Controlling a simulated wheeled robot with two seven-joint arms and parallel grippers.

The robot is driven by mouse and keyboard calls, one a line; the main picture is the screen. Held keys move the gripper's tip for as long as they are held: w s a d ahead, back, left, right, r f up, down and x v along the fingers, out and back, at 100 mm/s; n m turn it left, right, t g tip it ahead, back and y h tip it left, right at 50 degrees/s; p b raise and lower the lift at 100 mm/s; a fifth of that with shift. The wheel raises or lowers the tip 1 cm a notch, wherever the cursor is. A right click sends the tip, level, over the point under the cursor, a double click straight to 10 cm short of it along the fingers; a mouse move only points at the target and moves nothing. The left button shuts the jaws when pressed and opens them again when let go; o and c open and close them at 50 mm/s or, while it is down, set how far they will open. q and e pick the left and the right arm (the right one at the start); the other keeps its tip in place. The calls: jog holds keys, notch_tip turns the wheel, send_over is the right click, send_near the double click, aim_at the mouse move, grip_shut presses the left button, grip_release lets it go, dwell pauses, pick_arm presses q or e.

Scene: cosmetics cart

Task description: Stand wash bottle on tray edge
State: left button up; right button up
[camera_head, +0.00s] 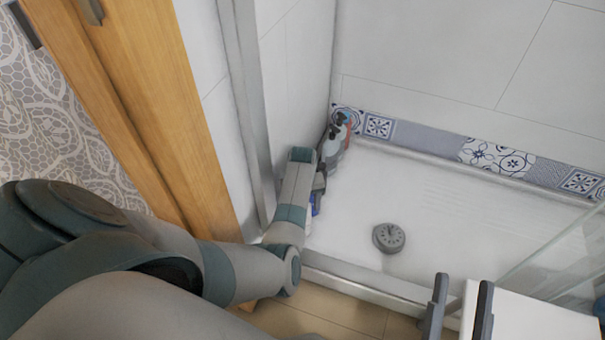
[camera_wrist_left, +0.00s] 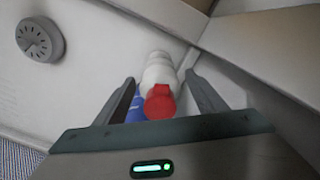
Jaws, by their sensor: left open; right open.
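A white bottle with a red cap (camera_wrist_left: 158,72) shows between the fingers of my open left gripper (camera_wrist_left: 163,92) in the left wrist view; I see no clear contact. A blue patch (camera_wrist_left: 136,108) shows beside the cap; whether it belongs to this bottle is unclear. In the head view my left arm reaches into the shower and hides most of the gripper; a small blue and white piece (camera_head: 315,205) shows beside it. The white shower tray has a raised front edge (camera_head: 365,282). My right gripper (camera_head: 458,308) is open and empty at the lower right.
Several bottles (camera_head: 334,145) stand in the back left corner of the tray. A round grey clock-like disc (camera_head: 388,238) lies on the tray floor. A glass panel (camera_head: 555,258) and a white surface (camera_head: 540,318) are at the right.

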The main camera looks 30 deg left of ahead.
pick_arm(q)
jog(key=shift+r, duration=0.1)
jog(key=shift+r, duration=0.4)
notch_tip(320, 180, up, 5)
jog(key=shift+r+p, duration=0.1)
jog(key=shift+p, duration=1.05)
notch_tip(320, 180, up, 5)
jog(key=shift+r+p, duration=0.2)
jog(key=shift+p, duration=0.65)
jog(key=shift+r, duration=0.4)
pick_arm(e)
notch_tip(320, 180, down, 14)
jog(key=w+d+g+h, duration=0.2)
jog(key=g+h, duration=0.1)
jog(key=g, duration=0.5)
jog(key=shift+w+g, duration=0.2)
jog(key=shift+g, duration=0.1)
jog(key=shift+d, duration=0.1)
